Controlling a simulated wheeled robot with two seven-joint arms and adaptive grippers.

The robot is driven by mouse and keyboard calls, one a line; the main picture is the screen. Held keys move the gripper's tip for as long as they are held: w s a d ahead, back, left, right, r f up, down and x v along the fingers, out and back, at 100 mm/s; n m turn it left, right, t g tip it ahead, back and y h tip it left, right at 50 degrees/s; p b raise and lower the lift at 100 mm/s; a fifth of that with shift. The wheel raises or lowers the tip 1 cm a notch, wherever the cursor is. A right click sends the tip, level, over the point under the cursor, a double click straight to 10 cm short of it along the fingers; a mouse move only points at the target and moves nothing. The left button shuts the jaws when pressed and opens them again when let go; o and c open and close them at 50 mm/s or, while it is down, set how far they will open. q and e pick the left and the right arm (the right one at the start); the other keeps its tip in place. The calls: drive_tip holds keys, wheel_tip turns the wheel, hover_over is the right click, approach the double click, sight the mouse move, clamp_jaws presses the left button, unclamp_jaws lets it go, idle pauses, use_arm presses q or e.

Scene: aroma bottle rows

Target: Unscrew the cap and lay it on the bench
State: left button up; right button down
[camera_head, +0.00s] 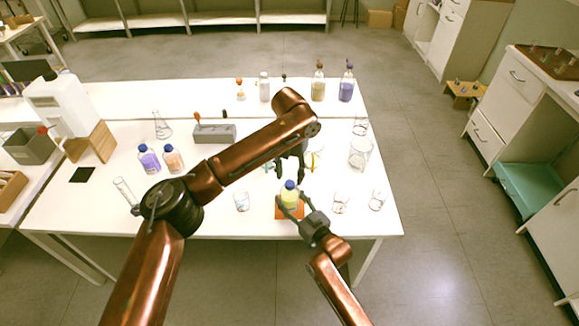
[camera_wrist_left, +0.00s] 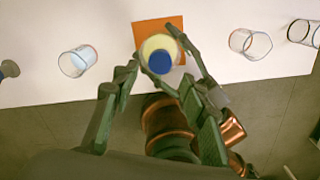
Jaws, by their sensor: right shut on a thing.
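A bottle with pale yellow contents (camera_head: 289,200) and a blue cap (camera_head: 290,185) stands upright on an orange mat (camera_head: 281,214) near the bench's front edge. My right gripper (camera_head: 291,203) is shut on the bottle's body from the front. My left gripper (camera_head: 290,175) hangs just above and behind the cap, pointing down, with its fingers apart and empty. In the left wrist view the blue cap (camera_wrist_left: 161,62) shows beyond and between the left fingers (camera_wrist_left: 158,78). The cap is on the bottle, and I see no contact between it and the left fingers.
Glass beakers stand on the white bench (camera_head: 225,222) on both sides: one left (camera_head: 242,201), two right (camera_head: 341,202) (camera_head: 377,200). A larger beaker (camera_head: 360,153) is farther back. Purple (camera_head: 149,159) and orange (camera_head: 173,159) bottles stand left. Bare bench lies between these things.

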sight(290, 185)
use_arm(q)
drive_tip(key=shift+f, duration=1.95)
use_arm(e)
drive_tip(key=shift+r, duration=0.15)
use_arm(q)
drive_tip(key=shift+d, duration=0.1)
clamp_jaws()
